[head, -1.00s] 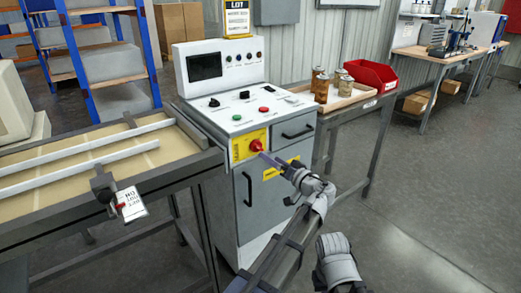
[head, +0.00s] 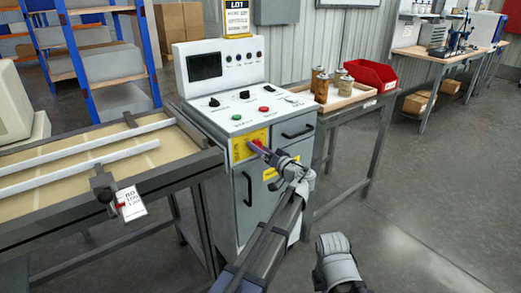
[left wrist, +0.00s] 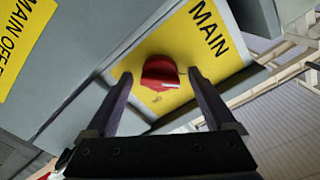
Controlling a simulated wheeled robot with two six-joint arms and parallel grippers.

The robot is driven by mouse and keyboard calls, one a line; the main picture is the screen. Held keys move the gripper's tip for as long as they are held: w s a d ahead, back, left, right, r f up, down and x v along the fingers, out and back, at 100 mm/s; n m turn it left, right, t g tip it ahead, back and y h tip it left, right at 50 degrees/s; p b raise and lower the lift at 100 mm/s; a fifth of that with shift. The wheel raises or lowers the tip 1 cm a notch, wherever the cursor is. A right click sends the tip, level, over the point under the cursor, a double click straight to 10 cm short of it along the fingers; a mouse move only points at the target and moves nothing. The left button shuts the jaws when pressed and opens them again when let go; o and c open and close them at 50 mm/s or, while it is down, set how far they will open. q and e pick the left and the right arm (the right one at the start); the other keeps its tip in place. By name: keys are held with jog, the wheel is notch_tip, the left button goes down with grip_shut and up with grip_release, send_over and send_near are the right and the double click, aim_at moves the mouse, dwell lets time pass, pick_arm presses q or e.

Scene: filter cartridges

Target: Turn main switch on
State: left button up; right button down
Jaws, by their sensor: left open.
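The main switch is a red rotary knob (head: 257,142) on a yellow plate (head: 236,150) on the front of the grey control cabinet (head: 225,103). In the left wrist view the knob (left wrist: 160,72) shows large on its yellow plate marked MAIN (left wrist: 207,27). My left gripper (head: 262,149) is right in front of the knob and partly covers it in the head view. It is open, with one finger on each side of the knob and gaps visible. I cannot tell how deep the fingers reach.
A yellow label (head: 271,173) is below the switch; a drawer with a black handle (head: 297,133) is beside it. Green (head: 236,117) and red (head: 264,109) buttons sit on the cabinet top. A conveyor table (head: 60,172) stands left, a bench with jars and a red bin (head: 369,75) right.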

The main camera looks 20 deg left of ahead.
pick_arm(q)
jog(key=c, duration=1.4)
jog(key=shift+o, duration=0.2)
jog(key=shift+m, duration=8.9)
